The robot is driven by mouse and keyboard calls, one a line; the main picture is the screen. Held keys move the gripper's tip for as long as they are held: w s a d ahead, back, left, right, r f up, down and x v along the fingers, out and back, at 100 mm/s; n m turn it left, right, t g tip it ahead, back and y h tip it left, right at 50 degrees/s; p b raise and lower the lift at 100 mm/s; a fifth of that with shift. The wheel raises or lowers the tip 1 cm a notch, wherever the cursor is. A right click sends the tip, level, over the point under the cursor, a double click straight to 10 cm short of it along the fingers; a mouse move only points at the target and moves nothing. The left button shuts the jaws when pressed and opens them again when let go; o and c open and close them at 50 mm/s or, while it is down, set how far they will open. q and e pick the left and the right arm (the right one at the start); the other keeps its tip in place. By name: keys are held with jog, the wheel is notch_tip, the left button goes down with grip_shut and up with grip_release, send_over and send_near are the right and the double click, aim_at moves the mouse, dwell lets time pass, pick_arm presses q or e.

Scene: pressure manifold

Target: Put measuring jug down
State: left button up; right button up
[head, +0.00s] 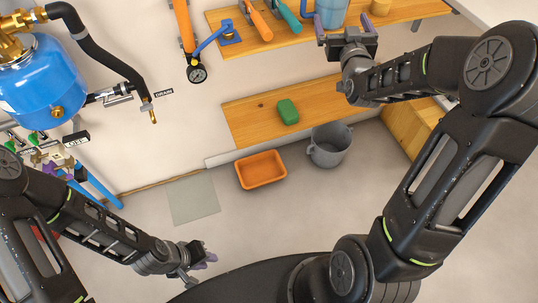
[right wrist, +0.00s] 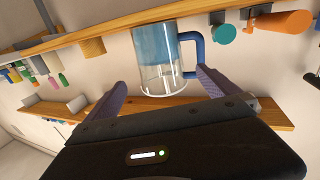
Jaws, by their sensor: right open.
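The measuring jug (head: 331,13) is clear with blue in it and a blue handle. It stands on the upper wooden shelf (head: 400,14) at the top of the head view, cut off by the edge. In the right wrist view the jug (right wrist: 162,62) appears upside down, its handle on the right. My right gripper (head: 345,27) is open, its purple fingers spread on either side of the jug's near side; the jug shows beyond the fingertips (right wrist: 160,84). No grip on it is visible. My left gripper (head: 203,256) hangs low over the floor, away from the jug; its jaw opening is unclear.
Orange (head: 262,27) and teal (head: 286,17) handled tools and a blue clamp-like tool (head: 229,32) lie left of the jug. A lower shelf holds a green block (head: 288,111). An orange tray (head: 261,170) and grey bucket (head: 330,146) stand below. A blue tank (head: 42,85) is at left.

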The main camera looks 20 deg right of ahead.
jog(key=s+a+f+g+y, duration=0.35)
jog(key=a+f, duration=0.55)
jog(key=f, duration=0.4)
jog(key=s+a+f+g+y, duration=0.2)
jog(key=a+f+g+y, duration=0.15)
jog(key=a+f, duration=0.8)
jog(key=s+a+f+g+y, duration=0.1)
jog(key=s+a+f+g, duration=0.2)
jog(key=s+a+f, duration=0.2)
jog(key=s+a+f+g+y, duration=0.1)
jog(key=s+a+f+g, duration=0.2)
jog(key=s, duration=0.9)
jog(key=s+a+f+n+g, duration=0.1)
jog(key=s+a+f+g, duration=0.2)
jog(key=s+a+f, duration=0.4)
notch_tip(320, 180, down, 3)
jog(key=shift+s+a+f+g+y, duration=0.2)
jog(key=shift+s+a+g+y, duration=0.15)
jog(key=shift+s, duration=0.8)
jog(key=shift+r, duration=0.1)
notch_tip(320, 180, up, 4)
jog(key=p, duration=0.4)
